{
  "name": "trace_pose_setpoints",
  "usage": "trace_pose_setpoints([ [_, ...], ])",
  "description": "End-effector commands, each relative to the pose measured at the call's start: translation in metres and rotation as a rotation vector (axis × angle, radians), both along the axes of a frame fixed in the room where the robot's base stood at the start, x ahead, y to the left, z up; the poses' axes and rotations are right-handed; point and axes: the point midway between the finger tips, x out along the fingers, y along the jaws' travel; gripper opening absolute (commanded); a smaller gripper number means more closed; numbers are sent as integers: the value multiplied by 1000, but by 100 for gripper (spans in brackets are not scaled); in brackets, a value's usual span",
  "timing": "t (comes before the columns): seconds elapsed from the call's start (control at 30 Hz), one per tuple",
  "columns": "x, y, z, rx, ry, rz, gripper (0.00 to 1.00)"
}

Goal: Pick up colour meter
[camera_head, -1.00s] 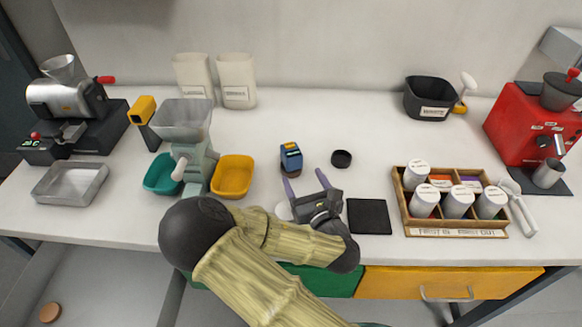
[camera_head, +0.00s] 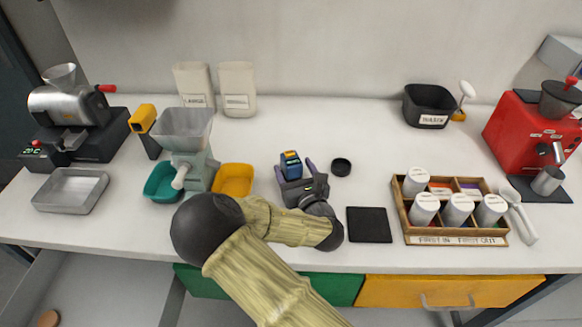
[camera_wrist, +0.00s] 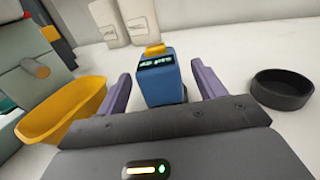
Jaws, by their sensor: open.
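The colour meter looks to be the small blue device (camera_head: 291,162) with a dark display and a yellow top, standing upright on the white counter. In the wrist view the blue device (camera_wrist: 162,80) stands between the two purple fingers, its display facing me. My gripper (camera_head: 294,170) is open, with one finger on each side of the device. In the wrist view, gaps show between my gripper's fingers (camera_wrist: 160,85) and the device's sides. The lower part of the device is hidden by my gripper in the head view.
A yellow bin (camera_head: 233,180) stands left of my gripper, beside a grinder (camera_head: 187,145) and a teal bin (camera_head: 163,180). A round black dish (camera_head: 341,167) is close on the right. A black mat (camera_head: 369,225) and a wooden rack (camera_head: 452,240) of canisters lie farther right.

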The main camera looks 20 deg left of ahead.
Motion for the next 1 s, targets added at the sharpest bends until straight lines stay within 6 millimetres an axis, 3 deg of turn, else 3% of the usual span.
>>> trace_pose_setpoints([
  [0.2, 21, 16, 0, 1, -1, 2, 69],
  [0.77, 23, 15, 0, 0, 0, -3, 69],
  [1.0, 22, 17, 0, 0, 0, 2, 24],
])
